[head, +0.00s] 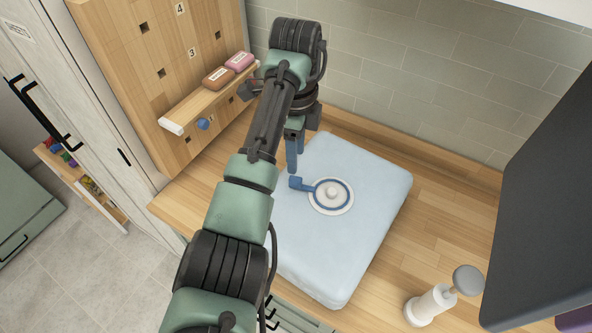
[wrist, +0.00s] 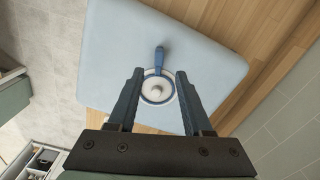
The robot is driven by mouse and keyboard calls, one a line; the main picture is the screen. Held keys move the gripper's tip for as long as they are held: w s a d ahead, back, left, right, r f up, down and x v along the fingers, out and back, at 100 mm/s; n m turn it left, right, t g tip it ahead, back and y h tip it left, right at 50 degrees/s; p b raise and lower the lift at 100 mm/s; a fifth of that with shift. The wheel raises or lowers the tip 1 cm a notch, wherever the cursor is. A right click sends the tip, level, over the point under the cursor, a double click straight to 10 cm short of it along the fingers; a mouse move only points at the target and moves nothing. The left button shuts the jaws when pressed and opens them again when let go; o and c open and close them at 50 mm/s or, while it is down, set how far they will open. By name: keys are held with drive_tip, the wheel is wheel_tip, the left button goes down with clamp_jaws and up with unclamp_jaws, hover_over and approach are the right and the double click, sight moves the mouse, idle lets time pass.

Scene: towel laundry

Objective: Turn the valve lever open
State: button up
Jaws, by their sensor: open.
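The valve (head: 331,196) is a round white disc with a blue ring and a pale centre knob, set on top of a light blue cushion-like block (head: 367,240). Its blue lever (head: 299,184) sticks out to the left in the head view. In the wrist view the lever (wrist: 159,59) points up from the valve (wrist: 156,90). My gripper (head: 294,168) is above the block near the lever's end, with fingers pointing down. In the wrist view its two fingers (wrist: 158,75) are apart with nothing between them; the valve shows in the gap beyond. Contact with the lever is not visible.
The block lies on a wooden counter (head: 440,210) against a tiled wall. A wooden pegboard shelf (head: 210,97) with two soap-like bars stands at left. A white pump-like object (head: 430,304) stands front right, beside a dark panel (head: 545,200).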

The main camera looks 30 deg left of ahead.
wheel_tip(320, 180, up, 6)
drive_tip(key=p, duration=0.3)
drive_tip(key=shift+f, duration=0.1)
idle(0.3)
